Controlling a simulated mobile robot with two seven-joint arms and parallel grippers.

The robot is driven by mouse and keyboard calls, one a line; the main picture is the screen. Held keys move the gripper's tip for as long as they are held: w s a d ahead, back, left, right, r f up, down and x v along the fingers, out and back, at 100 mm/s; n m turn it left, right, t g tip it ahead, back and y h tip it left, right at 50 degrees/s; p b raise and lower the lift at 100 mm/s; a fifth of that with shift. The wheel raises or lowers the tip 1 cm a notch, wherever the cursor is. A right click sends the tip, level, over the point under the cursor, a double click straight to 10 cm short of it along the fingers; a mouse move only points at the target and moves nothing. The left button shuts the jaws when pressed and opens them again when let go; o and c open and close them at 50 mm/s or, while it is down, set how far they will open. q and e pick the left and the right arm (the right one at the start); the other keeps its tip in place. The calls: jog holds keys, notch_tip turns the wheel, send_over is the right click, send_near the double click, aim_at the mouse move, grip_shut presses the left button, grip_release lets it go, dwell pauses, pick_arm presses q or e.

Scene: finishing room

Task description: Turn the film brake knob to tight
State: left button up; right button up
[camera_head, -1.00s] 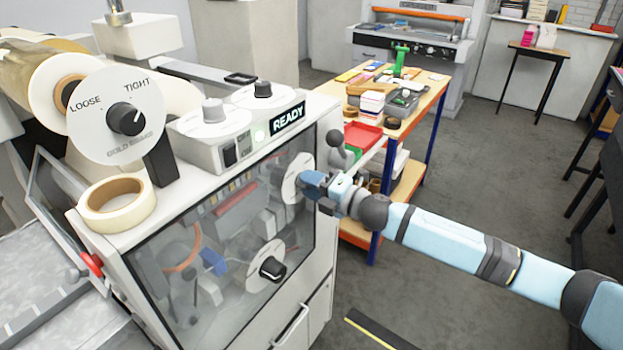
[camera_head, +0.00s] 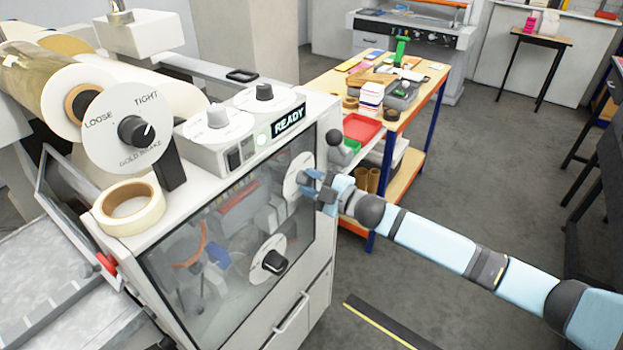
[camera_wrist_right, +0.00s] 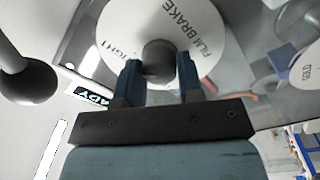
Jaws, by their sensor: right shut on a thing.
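The film brake dial is a white disc on the machine's front, seen edge-on in the head view (camera_head: 292,172). In the right wrist view its disc (camera_wrist_right: 207,28) carries the words FILM BRAKE and part of TIGHT. Its dark round knob (camera_wrist_right: 158,58) sits between the two blue fingers of my right gripper (camera_wrist_right: 160,78), which is shut on it. In the head view my right gripper (camera_head: 312,183) reaches the dial from the right and hides the knob. The knob's pointer cannot be made out. My left gripper is not in view.
A ball-ended lever (camera_head: 334,138) stands close above my right gripper; its ball also shows in the wrist view (camera_wrist_right: 30,82). A lower dial (camera_head: 268,262) sits below. A cluttered bench (camera_head: 411,112) stands behind.

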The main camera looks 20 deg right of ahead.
jog(key=shift+m, duration=0.3)
jog(key=o, duration=0.9)
jog(key=b+v, duration=0.3)
jog(key=v, duration=1)
jog(key=shift+s+d+f, duration=0.1)
jog(key=shift+s+d, duration=0.1)
jog(key=shift+s, duration=0.1)
